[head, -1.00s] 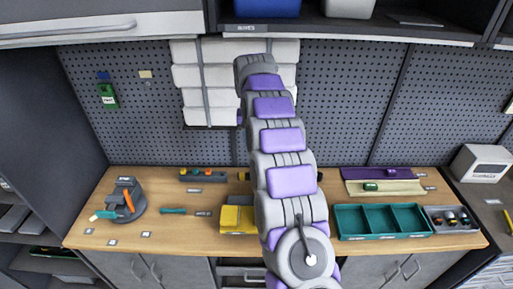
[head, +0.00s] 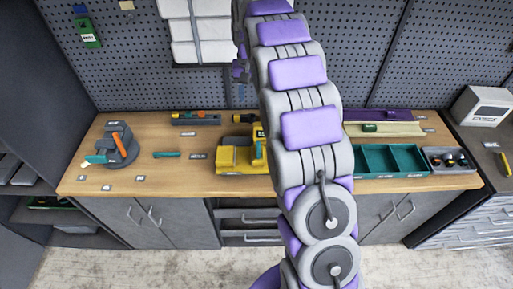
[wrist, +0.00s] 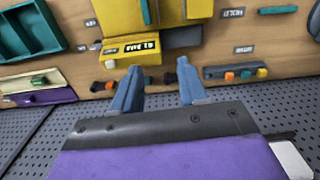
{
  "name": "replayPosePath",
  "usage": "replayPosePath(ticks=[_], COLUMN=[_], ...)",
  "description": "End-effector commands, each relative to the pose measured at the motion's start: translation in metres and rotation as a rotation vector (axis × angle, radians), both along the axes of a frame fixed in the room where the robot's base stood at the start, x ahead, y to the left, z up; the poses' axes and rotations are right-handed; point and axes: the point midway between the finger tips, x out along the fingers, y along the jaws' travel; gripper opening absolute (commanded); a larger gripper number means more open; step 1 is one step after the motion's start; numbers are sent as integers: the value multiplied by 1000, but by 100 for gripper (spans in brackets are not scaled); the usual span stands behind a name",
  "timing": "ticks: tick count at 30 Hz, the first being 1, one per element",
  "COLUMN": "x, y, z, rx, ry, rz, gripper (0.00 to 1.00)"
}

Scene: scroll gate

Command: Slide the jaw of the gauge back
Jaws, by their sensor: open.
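No part is clearly readable as the gauge's jaw. The yellow device (head: 234,158) stands mid-bench, partly behind my arm. A cream strip (head: 400,129) with a small green block (head: 369,128) lies at the right, beside a purple strip (head: 398,115). They also show at the left of the wrist view. My gripper (wrist: 158,66) is open and empty, its two blue fingers pointing toward the yellow device, apparently short of it. My arm hides it in the head view.
A teal divided tray (head: 428,174) and a dark bin of small parts (head: 451,167) stand at the right. A grey-orange tool (head: 112,151) stands at the left. A dark rack (head: 195,121) sits near the pegboard (head: 130,60). The bench between is mostly clear.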

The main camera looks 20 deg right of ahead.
Motion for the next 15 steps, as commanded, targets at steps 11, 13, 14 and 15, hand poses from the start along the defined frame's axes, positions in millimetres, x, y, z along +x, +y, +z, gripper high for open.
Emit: replayPosePath(ticks=[11, 13, 14, 15], x=[-45, -45, -45, -45], y=[-8, -8, -8, -8], z=[-45, -48, -51, -55], rx=[-3, -3, -3, -3], ry=[1, 2, 2, 2], rz=[-44, -45, -45, -44], gripper=[43, 43, 43, 43])
